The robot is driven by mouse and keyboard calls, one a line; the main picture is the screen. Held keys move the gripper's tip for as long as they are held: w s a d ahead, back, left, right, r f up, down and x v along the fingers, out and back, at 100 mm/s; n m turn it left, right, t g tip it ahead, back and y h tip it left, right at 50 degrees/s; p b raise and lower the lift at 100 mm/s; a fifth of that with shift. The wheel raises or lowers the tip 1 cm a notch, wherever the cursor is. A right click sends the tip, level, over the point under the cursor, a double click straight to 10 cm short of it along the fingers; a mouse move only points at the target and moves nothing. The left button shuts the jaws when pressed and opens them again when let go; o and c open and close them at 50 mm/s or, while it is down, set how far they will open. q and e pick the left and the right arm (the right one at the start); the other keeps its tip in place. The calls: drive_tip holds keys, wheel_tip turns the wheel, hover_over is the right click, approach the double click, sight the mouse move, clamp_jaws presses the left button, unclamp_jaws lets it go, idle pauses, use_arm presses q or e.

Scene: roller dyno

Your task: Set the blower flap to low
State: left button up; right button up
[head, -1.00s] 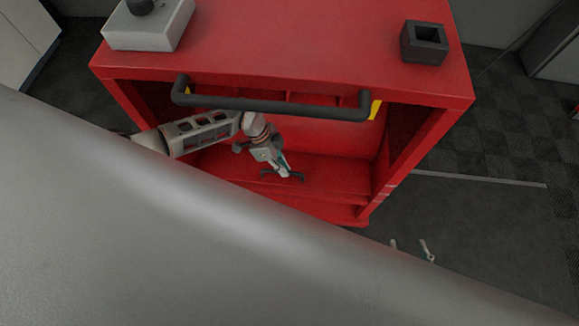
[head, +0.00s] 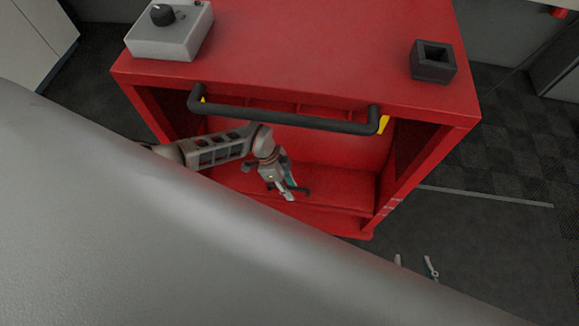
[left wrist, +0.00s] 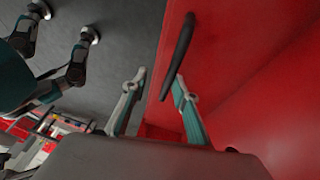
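The red blower housing (head: 310,60) has an open front with a red slanted panel (head: 345,186) low inside; I cannot tell surely whether this panel is the flap. A small dark bar handle (head: 303,190) sits at this panel, mostly hidden behind my left gripper (head: 287,194). In the left wrist view the dark bar (left wrist: 179,50) stands in front of the red surface, close to the right fingertip of my left gripper (left wrist: 158,76). The fingers are apart; contact with the bar is unclear. My right gripper (head: 415,264) is low right, fingers apart, apart from the housing.
A thick dark handlebar (head: 285,116) crosses the housing's front above my left arm. A grey box with a knob (head: 170,34) and a black square holder (head: 433,66) stand on top. Dark floor (head: 490,240) is free to the right.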

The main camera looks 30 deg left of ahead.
use_arm(q)
drive_tip(key=shift+a, duration=0.1)
drive_tip(key=shift+a+r, duration=0.1)
drive_tip(key=shift+r, duration=0.25)
drive_tip(key=v, duration=1.1)
drive_tip(key=shift+r, duration=0.15)
